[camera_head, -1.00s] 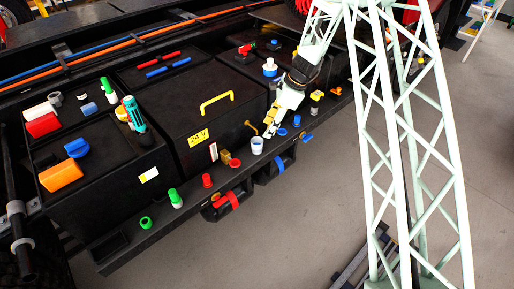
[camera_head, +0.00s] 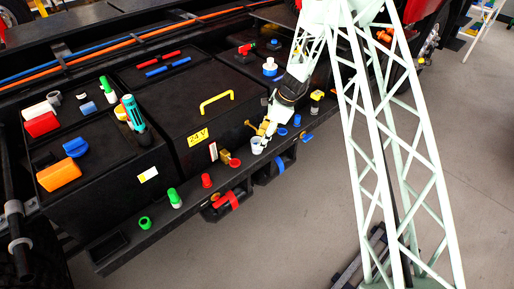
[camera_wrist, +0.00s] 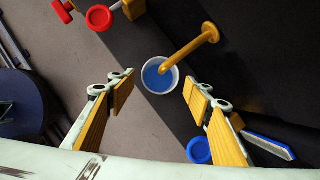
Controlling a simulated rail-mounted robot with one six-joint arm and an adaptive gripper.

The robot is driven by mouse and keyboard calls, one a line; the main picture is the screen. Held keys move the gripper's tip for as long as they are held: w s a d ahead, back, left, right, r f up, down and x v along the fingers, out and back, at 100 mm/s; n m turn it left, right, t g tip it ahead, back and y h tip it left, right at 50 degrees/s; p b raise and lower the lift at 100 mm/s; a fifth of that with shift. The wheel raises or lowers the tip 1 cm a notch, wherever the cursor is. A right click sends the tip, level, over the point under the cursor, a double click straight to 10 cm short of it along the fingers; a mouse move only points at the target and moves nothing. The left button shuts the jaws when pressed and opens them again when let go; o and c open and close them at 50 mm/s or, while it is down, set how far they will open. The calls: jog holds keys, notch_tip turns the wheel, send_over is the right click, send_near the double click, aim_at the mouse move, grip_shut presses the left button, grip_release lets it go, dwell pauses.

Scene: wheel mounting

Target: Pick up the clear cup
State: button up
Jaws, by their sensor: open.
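The clear cup (camera_head: 257,145) looks pale and translucent and stands upright on the black ledge along the front of the boxes. In the wrist view I look down into the cup (camera_wrist: 160,76), and its inside looks blue. My gripper (camera_wrist: 157,88) is open, with one yellow-padded finger on each side of the cup in the picture. Nothing is held. In the head view my gripper (camera_head: 267,132) is right at the cup and partly overlaps it. I cannot tell the remaining height between fingertips and rim.
A yellow hooked bar (camera_wrist: 190,50) reaches over the cup's rim in the wrist view. A blue round cap (camera_wrist: 199,150) lies near the right finger. A green cap (camera_head: 175,198) and red cap (camera_head: 207,180) stand farther along the ledge.

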jog(key=shift+b+x, duration=0.4)
jog(key=shift+x, duration=2.2)
jog(key=shift+c, duration=0.4)
jog(key=c, duration=1)
